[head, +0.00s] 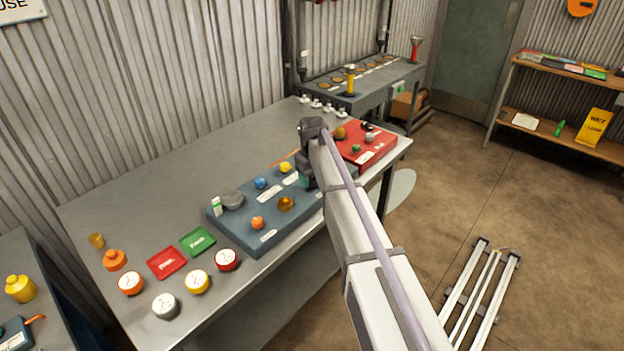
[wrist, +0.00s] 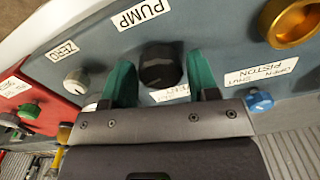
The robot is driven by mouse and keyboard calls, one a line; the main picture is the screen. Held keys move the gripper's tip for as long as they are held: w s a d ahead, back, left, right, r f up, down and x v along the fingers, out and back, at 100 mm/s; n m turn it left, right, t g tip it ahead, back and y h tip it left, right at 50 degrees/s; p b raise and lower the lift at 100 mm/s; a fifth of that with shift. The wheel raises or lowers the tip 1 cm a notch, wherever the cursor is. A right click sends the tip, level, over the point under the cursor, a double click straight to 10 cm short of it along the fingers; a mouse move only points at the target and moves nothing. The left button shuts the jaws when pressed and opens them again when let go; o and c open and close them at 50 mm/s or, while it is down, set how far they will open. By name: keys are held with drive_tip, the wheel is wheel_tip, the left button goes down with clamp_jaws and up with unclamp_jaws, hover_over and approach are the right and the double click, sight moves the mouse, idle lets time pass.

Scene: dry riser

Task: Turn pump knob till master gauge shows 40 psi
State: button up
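The black pump knob (wrist: 160,66) sits below the PUMP label (wrist: 141,13) on the blue-grey panel in the wrist view. My gripper (wrist: 161,76) has its two green fingers on either side of the knob, very close to it; I cannot tell whether they touch it. In the head view the blue-grey panel (head: 225,232) lies on the metal bench, and my arm hides its right part and the knob. A round grey fitting (head: 232,200) sits on the panel's left end. I cannot tell which dial is the master gauge, and no reading is legible.
Loose gauges with red (head: 227,260), yellow (head: 197,281), orange (head: 130,283) and grey (head: 166,305) rims lie on the bench's left part. Red (head: 166,263) and green (head: 198,242) trays lie beside them. A red panel (head: 375,150) is to the right. The bench's back left is clear.

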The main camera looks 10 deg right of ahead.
sight(312, 179)
drive_tip(key=c, duration=0.6)
drive_tip(key=m, duration=0.5)
drive_tip(key=o, duration=0.9)
drive_tip(key=shift+o, duration=0.2)
wheel_tip(312, 179, up, 11)
drive_tip(key=p, duration=1.1)
drive_tip(key=shift+f, duration=0.15)
